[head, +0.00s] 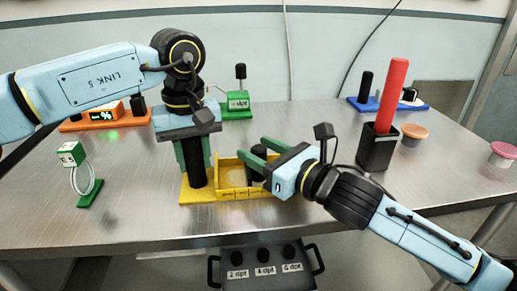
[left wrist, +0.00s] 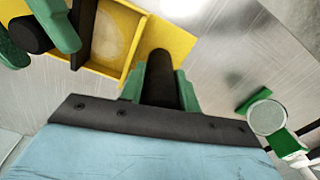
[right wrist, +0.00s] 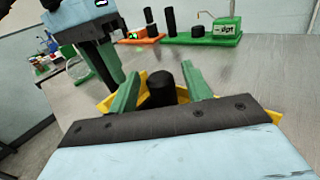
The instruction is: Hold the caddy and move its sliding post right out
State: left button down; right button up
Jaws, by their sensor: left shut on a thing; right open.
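The yellow caddy (head: 230,193) lies on the metal table; its tray also shows in the left wrist view (left wrist: 180,40). My left gripper (head: 195,155) is shut on the black upright post (head: 196,175) at the caddy's left end, which sits between its green fingers in the left wrist view (left wrist: 160,80). The black sliding post (head: 259,151) stands at the tray's right side. My right gripper (head: 254,152) is open, its green fingers on either side of that post; the right wrist view shows the post (right wrist: 187,75) between them. The post's lower part is hidden.
A black holder (head: 376,150) with a red stick stands right of my right gripper. A green stand with a ring (head: 86,185) is at the left. Orange, green (head: 237,110) and blue modules stand behind. Two round pieces lie at the right. The front table edge is clear.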

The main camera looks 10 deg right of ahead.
jog(key=shift+w+a, duration=0.3)
grip_shut()
jog(key=shift+d, duration=3.6)
grip_release()
